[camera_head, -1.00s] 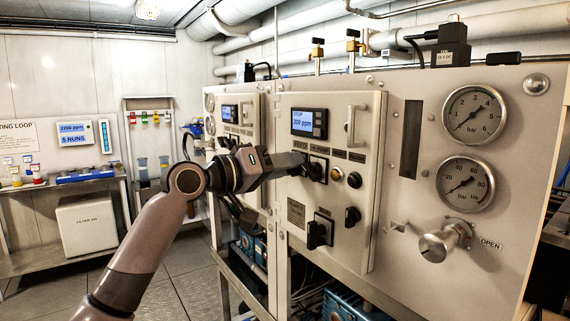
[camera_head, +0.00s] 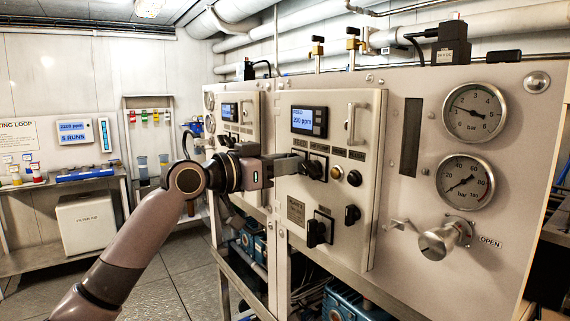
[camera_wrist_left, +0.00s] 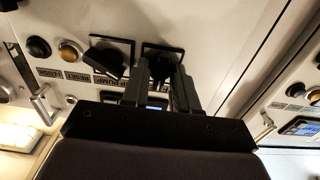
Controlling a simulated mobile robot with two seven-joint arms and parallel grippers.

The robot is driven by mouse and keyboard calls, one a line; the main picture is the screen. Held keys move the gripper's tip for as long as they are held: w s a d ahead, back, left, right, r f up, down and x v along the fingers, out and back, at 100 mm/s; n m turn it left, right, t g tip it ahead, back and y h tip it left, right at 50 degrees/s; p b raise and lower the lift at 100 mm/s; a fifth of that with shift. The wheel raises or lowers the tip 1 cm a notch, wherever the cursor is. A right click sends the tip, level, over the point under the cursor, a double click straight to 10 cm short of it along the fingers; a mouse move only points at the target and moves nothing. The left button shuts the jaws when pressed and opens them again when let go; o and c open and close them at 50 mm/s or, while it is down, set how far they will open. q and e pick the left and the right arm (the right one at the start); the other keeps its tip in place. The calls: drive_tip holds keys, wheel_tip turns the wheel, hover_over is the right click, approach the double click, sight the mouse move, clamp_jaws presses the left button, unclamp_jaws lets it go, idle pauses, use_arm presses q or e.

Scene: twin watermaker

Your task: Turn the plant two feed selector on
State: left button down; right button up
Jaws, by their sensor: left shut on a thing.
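The nearer cream control panel (camera_head: 374,120) carries a row of black selectors. My left gripper (camera_head: 298,165) reaches it from the left and is shut on the leftmost selector of the upper row, the feed selector (camera_wrist_left: 160,66). In the head view the fingers hide that selector; in the left wrist view it sits between my fingertips (camera_wrist_left: 161,80). The pump selector (camera_head: 315,170) is just beside it and also shows in the left wrist view (camera_wrist_left: 109,58). The panel's display (camera_head: 309,121) is lit and reads about 200 ppm. My right gripper is not in view.
Lower on the panel are two more black knobs (camera_head: 316,232) (camera_head: 352,215). Two gauges (camera_head: 474,112) (camera_head: 465,182) and a valve handle (camera_head: 439,242) are at right. A similar panel (camera_head: 233,115) stands behind at left. A shelf (camera_head: 60,185) stands against the far left wall.

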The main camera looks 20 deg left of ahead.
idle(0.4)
use_arm(q)
drive_tip(key=c, duration=1.2)
unclamp_jaws()
drive_tip(key=shift+o, duration=0.2)
drive_tip(key=b+v, duration=0.2)
drive_tip(key=v, duration=0.5)
